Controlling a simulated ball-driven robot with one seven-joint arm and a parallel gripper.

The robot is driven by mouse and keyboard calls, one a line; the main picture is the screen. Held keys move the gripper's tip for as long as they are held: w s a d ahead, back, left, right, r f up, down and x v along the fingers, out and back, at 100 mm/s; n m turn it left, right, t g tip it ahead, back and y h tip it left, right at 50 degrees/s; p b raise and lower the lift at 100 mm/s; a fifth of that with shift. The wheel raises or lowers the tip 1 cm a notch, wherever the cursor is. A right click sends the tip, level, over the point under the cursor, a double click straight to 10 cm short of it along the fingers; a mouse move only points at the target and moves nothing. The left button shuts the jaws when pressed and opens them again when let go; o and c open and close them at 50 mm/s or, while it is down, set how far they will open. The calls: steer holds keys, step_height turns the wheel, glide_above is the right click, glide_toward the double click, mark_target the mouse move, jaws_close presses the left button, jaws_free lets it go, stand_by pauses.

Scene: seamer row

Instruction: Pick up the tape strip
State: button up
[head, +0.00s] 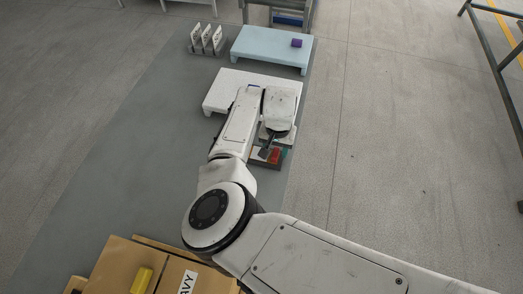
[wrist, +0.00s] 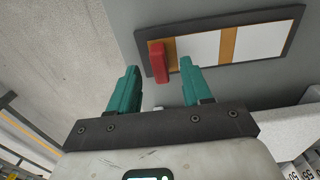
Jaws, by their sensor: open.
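A short red strip (wrist: 159,62), the piece that best fits the tape strip, lies at the left end of a shallow dark-rimmed tray (wrist: 292,24) in the wrist view. In the head view the red strip (head: 275,156) shows beside the end of my arm. My gripper (wrist: 158,68) has two teal fingers, spread apart and empty. In the wrist view the red strip appears between and beyond the fingertips, with no visible contact. In the head view my arm hides part of the tray (head: 265,163).
The tray has white panels and orange dividers. A white low table (head: 225,88) stands behind it, and a pale blue one (head: 262,47) with a purple block (head: 297,43) farther back. A rack of white cards (head: 206,40) is left of that. Cardboard boxes (head: 120,265) with a yellow piece (head: 142,280) are near.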

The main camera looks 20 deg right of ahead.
steer(key=shift+f, duration=0.95)
jaws_close()
